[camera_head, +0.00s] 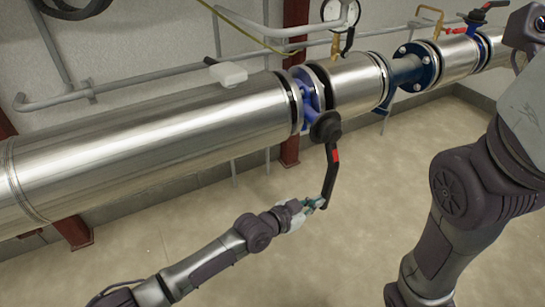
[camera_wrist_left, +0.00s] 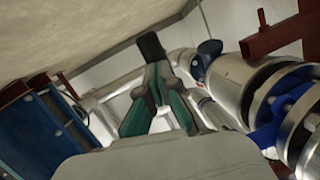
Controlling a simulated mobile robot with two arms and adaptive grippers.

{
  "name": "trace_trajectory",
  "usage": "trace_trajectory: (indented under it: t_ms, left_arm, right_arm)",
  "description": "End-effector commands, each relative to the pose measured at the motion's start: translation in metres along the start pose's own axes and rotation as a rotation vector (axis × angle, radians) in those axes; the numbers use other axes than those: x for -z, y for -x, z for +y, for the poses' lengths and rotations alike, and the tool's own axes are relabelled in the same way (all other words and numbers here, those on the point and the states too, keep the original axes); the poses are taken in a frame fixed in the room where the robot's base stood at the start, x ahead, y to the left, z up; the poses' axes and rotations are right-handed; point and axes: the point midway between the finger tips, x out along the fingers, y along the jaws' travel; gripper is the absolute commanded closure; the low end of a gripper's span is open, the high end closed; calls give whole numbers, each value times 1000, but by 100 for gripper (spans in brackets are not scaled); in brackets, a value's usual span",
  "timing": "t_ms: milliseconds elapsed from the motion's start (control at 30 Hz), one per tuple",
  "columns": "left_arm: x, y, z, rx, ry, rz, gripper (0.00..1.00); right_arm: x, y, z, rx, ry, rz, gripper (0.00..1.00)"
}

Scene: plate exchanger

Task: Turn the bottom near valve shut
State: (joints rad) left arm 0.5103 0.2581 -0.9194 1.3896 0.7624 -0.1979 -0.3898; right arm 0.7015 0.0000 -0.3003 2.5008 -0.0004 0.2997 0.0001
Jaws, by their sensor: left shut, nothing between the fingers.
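The valve has a long black lever handle (camera_head: 331,176) with a red band. The handle hangs down and slightly left from a dark hub (camera_head: 326,127) by blue flanges on the silver pipe. My left gripper (camera_head: 316,204) is at the lower end of the handle, its fingertips close against it. In the left wrist view the gripper (camera_wrist_left: 158,70) shows its teal fingers closed together, with the black handle end (camera_wrist_left: 152,46) just beyond the tips. Whether they touch cannot be told. My right gripper is not in view; only my right arm shows.
A large silver pipe (camera_head: 140,140) runs across the wall. Another valve with a red and black handle (camera_head: 487,8) sits at the far right. A gauge (camera_head: 341,12) stands above the pipe. A blue bolted panel (camera_wrist_left: 35,135) is at left in the wrist view. The floor (camera_head: 330,260) is clear.

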Motion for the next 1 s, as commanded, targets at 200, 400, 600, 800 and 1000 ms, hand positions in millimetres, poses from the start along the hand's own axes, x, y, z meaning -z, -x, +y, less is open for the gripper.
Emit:
trace_trajectory:
  t_ms: [200, 400, 600, 800, 1000]
  left_arm:
    - [-3, -9, 4, -4, 1, -4, 100]
    - [-2, -11, 4, -5, 2, -2, 100]
    - [0, -12, 4, -5, 3, 1, 100]
    - [2, -12, 4, -5, 3, 3, 100]
    - [3, -7, 6, -3, 2, 2, 100]
  right_arm:
    - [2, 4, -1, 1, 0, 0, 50]
    - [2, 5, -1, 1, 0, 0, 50]
    - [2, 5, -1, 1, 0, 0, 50]
    - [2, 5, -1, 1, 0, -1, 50]
    - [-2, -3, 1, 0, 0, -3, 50]
